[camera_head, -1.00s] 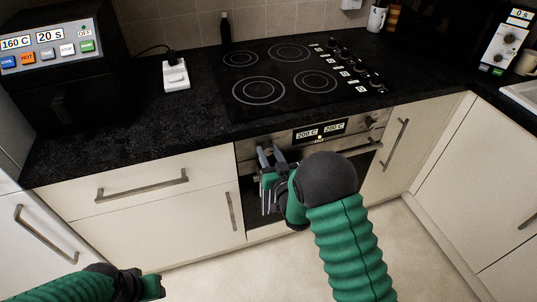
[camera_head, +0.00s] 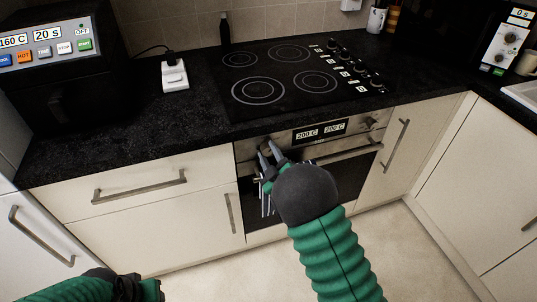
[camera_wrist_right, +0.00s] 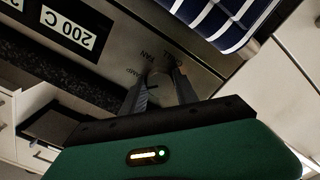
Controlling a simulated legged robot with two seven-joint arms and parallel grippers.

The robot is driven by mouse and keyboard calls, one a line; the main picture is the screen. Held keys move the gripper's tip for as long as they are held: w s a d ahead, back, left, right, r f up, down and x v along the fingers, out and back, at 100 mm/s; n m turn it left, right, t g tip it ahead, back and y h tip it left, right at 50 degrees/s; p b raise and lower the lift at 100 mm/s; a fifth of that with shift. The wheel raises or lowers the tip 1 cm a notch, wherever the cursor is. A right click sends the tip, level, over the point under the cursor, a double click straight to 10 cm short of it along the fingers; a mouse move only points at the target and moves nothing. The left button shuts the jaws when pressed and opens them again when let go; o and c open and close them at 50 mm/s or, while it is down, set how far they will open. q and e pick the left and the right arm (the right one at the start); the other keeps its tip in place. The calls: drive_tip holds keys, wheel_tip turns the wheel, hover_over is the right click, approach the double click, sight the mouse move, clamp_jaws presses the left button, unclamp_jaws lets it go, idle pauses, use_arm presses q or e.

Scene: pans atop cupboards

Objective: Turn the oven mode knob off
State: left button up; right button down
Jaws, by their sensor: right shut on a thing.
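The oven's steel control panel (camera_head: 290,138) is below the hob, with a display (camera_head: 320,130) reading 200 C twice. The oven mode knob (camera_wrist_right: 159,79) is at the panel's left part, with LAMP and FAN labels beside it in the right wrist view. My right gripper (camera_head: 268,150) is at this knob, its two fingers (camera_wrist_right: 160,85) shut on the knob's sides. The fingers hide much of the knob, so its exact setting cannot be read. My left gripper (camera_head: 150,290) is low at the left, away from the oven; its fingers are not clear.
A striped towel (camera_wrist_right: 225,18) hangs close to my right fingers. The oven handle (camera_head: 345,152) runs below the panel. Another knob (camera_head: 370,122) is at the panel's right. The black worktop (camera_head: 120,140) overhangs above. Open floor (camera_head: 230,280) lies in front.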

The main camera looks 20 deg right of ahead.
drive_tip(key=n, duration=0.5)
drive_tip(key=shift+a+f, duration=0.1)
drive_tip(key=shift+f, duration=0.05)
drive_tip(key=shift+s+f+n, duration=0.1)
drive_tip(key=shift+n, duration=1.7)
drive_tip(key=shift+f, duration=0.1)
drive_tip(key=c, duration=1.2)
unclamp_jaws()
drive_tip(key=shift+o, duration=1.3)
drive_tip(key=shift+r, duration=0.2)
